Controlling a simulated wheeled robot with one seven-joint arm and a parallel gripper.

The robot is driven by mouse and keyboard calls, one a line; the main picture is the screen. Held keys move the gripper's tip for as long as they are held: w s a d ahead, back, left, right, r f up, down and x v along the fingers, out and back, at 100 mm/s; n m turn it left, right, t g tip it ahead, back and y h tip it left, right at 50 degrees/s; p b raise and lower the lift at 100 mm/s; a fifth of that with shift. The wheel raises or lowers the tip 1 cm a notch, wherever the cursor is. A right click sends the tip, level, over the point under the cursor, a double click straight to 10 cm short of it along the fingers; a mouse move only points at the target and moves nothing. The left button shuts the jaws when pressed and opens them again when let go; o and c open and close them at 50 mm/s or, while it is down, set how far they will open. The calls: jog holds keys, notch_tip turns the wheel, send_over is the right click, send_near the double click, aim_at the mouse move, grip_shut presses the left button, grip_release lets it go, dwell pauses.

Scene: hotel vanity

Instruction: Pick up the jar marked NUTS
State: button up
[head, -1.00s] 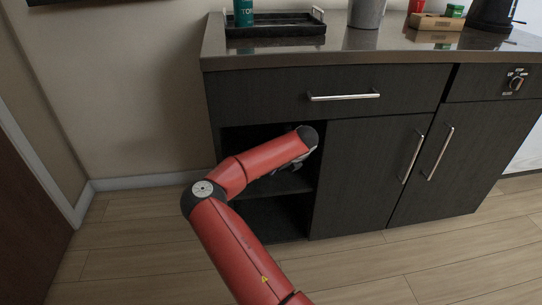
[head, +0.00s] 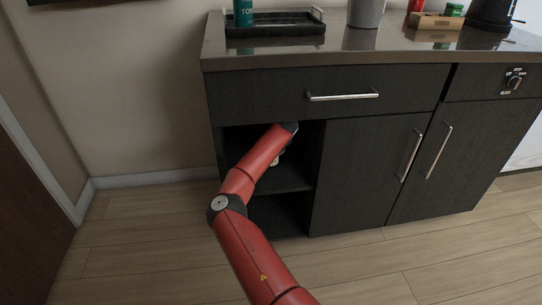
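No jar with a readable NUTS label shows in the head view. My red arm reaches into the open shelf compartment (head: 290,182) at the left of the dark cabinet. My gripper is largely hidden behind the arm's last links. A small pale patch shows just below the arm inside the compartment, and I cannot tell whether it is part of my gripper or a thing on the shelf. Whether the gripper is open or shut does not show.
A drawer with a bar handle (head: 343,96) is right above the compartment, and shut doors (head: 370,165) stand to its right. The countertop (head: 400,50) holds a black tray (head: 275,31) with a green container (head: 243,12), a grey bin (head: 366,12) and a wooden box (head: 436,22).

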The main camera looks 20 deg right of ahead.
jog(key=c, duration=1.1)
jog(key=shift+c, duration=0.2)
jog(key=shift+r, duration=0.15)
